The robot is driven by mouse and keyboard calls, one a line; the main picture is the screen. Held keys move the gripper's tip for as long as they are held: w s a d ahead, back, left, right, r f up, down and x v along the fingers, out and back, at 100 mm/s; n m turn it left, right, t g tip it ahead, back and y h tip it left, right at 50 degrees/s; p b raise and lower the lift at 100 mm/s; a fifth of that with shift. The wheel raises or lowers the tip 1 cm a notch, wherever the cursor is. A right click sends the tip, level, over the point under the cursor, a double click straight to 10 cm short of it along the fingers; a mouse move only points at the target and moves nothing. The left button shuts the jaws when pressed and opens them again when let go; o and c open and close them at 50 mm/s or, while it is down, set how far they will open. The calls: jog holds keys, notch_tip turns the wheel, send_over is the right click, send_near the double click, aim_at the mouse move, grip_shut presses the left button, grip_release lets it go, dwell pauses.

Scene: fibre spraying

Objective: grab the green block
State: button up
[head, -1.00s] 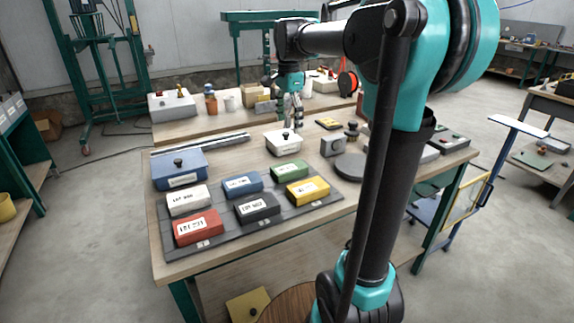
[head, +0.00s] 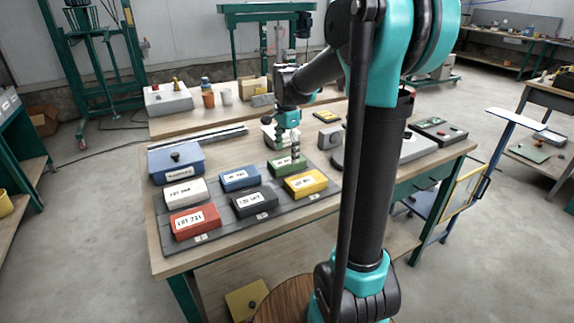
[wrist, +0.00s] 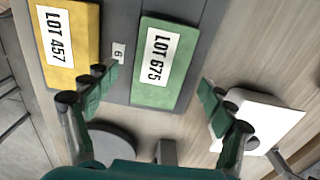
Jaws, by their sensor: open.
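The green block (head: 284,167) lies at the back right of the dark grey tray (head: 222,222), partly hidden by my gripper in the head view. In the wrist view the green block (wrist: 166,62) carries a white label reading LOT 675. My gripper (wrist: 153,97) is open and empty. Its fingers stand to the left and right of the block's near end, apart from it. In the head view my gripper (head: 291,145) points down just above the block. The height gap is hard to judge.
A yellow block (wrist: 70,45) lies left of the green one in the wrist view. White, blue, black and red blocks share the tray. A white-lidded box (wrist: 258,122) is close to my right finger. A round dark disc (wrist: 112,143) is nearby.

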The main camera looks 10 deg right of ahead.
aim_at(287, 160)
jog(key=shift+d+f, duration=0.1)
jog(key=shift+f, duration=1.9)
jog(key=shift+c, duration=0.4)
jog(key=c, duration=1.7)
